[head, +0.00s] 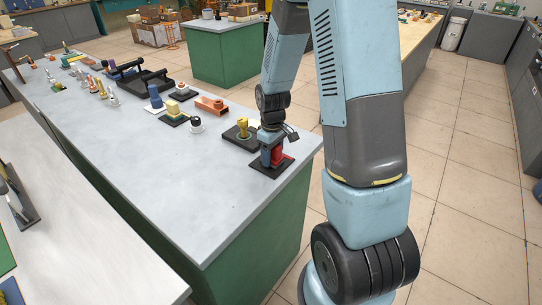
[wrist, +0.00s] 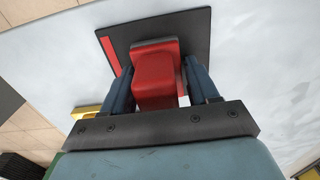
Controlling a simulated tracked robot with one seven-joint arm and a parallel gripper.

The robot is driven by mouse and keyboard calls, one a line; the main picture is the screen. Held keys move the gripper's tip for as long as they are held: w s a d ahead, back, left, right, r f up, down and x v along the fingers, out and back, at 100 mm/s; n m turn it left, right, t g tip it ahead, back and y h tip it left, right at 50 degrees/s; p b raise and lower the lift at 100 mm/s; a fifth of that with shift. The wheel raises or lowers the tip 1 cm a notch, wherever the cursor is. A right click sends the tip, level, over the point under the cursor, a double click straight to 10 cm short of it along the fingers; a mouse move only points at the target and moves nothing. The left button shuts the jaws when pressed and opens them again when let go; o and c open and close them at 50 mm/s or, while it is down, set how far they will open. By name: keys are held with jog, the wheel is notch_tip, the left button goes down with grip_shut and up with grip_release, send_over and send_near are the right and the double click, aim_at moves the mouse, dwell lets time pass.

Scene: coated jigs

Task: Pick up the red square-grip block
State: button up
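The red square-grip block (wrist: 155,82) stands on a dark square plate (wrist: 195,30) in the wrist view. My gripper (wrist: 158,66) has its two blue fingers on either side of the block. A narrow light gap shows between the block and the right finger; the left finger is very close to the block. In the head view my gripper (head: 270,150) points down at the plate (head: 262,171) near the table's right end. The red block (head: 277,155) is partly hidden there by the fingers. It appears to rest on the plate.
A yellow piece on a dark plate (head: 238,138) stands just behind my gripper. The front of the grey tabletop (head: 190,185) is clear.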

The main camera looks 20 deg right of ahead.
grip_shut()
dwell(0.3)
jog(key=shift+r, duration=0.1)
jog(key=shift+r, duration=0.3)
notch_tip(320, 180, up, 2)
jog(key=shift+r, duration=0.1)
jog(key=s+a+r, duration=0.1)
jog(key=s+r, duration=0.9)
jog(key=s, duration=0.4)
jog(key=shift+a, duration=0.3)
